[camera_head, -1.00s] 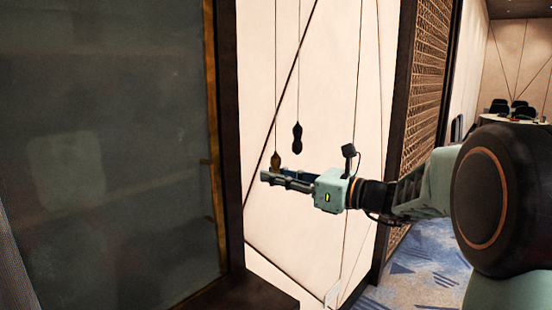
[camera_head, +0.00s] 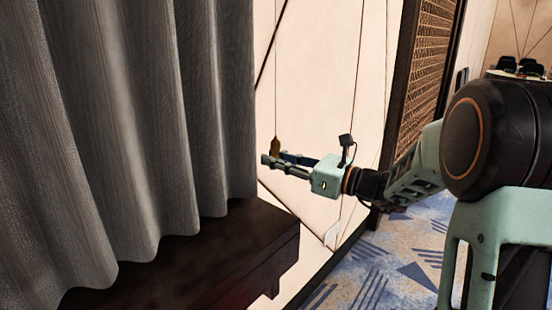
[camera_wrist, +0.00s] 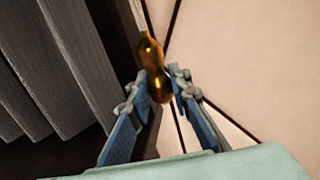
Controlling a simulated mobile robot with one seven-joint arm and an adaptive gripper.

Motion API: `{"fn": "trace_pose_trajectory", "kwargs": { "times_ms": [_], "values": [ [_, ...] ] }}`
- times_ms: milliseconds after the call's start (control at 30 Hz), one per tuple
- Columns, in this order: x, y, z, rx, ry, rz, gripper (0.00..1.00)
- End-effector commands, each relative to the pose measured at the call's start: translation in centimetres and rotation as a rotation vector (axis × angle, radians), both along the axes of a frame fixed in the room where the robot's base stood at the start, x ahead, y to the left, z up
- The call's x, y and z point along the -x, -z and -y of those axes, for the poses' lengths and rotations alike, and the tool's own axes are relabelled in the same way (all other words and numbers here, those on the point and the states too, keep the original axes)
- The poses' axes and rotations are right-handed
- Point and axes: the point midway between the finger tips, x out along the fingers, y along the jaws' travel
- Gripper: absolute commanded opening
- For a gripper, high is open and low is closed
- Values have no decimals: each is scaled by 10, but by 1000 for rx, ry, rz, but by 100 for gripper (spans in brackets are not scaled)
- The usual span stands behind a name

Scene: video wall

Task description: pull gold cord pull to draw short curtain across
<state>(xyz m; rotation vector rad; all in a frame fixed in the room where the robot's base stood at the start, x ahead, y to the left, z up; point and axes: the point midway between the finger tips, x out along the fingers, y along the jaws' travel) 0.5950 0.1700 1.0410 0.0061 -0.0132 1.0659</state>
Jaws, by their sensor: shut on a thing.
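The gold cord pull (camera_head: 276,145) hangs on a thin cord in front of the pale wall panel. My gripper (camera_head: 276,160) is shut on it, and only its upper part shows above the fingers in the head view. In the wrist view the gold pull (camera_wrist: 151,52) sits between the two fingers (camera_wrist: 158,84). The short grey curtain (camera_head: 130,120) fills the left of the head view and hangs in front of the window. Its folds also show at the left of the wrist view (camera_wrist: 50,70).
A dark wooden sill (camera_head: 240,250) juts out below the curtain, left of and below my gripper. A dark lattice panel (camera_head: 432,80) stands to the right. Blue patterned carpet (camera_head: 380,270) lies open below. Chairs (camera_head: 520,67) stand far off at the back right.

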Motion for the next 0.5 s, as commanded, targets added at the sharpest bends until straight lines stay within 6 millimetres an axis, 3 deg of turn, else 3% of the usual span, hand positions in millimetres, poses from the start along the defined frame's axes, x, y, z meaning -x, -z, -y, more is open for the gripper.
{"fn": "trace_pose_trajectory", "kwargs": {
  "times_ms": [33,200,233,367,500],
  "values": [
    [2,14,1,13,-1,-24,0],
    [2,16,1,15,2,-27,0],
    [1,16,1,15,2,-27,20],
    [1,14,1,11,1,-23,35],
    [1,11,1,10,1,-19,36]
  ]
}}
